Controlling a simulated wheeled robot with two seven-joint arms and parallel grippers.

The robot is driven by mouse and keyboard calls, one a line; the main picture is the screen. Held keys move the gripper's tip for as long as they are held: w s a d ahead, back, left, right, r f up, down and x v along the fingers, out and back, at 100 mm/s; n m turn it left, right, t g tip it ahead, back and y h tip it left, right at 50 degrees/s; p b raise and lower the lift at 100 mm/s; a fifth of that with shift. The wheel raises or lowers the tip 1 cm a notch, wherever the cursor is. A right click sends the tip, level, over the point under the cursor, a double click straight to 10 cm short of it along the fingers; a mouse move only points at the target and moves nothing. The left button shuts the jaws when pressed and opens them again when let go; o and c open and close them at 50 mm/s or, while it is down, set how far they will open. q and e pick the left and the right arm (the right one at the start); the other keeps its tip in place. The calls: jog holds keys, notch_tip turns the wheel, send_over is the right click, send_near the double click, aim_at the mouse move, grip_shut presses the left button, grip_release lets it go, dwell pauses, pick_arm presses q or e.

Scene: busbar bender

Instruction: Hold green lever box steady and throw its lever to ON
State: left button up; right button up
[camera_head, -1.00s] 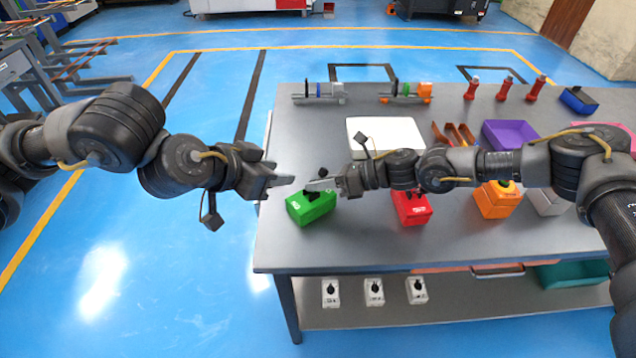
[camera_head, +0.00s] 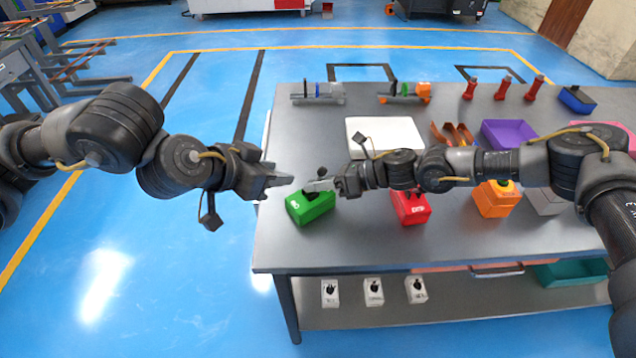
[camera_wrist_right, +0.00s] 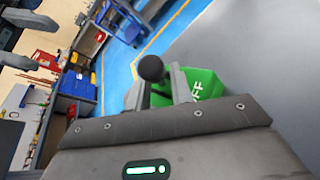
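The green lever box (camera_head: 312,210) sits at the left front of the grey table. Its black lever ends in a ball knob (camera_head: 322,171), which also shows in the right wrist view (camera_wrist_right: 151,68). My right gripper (camera_head: 312,186) is over the box. In the right wrist view its two fingers (camera_wrist_right: 160,88) stand apart on either side of the lever, just below the knob. The box's green face (camera_wrist_right: 205,88) there shows white letters ending in "FF". My left gripper (camera_head: 286,178) is open and empty, above and left of the box, apart from it.
A red lever box (camera_head: 411,208) and an orange one (camera_head: 496,201) stand to the right, partly behind my right arm. A white panel (camera_head: 385,135) lies behind. The table (camera_head: 350,245) is clear in front of the boxes.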

jog(key=shift+o, duration=0.9)
jog(key=v, duration=1.2)
jog(key=shift+w, duration=0.1)
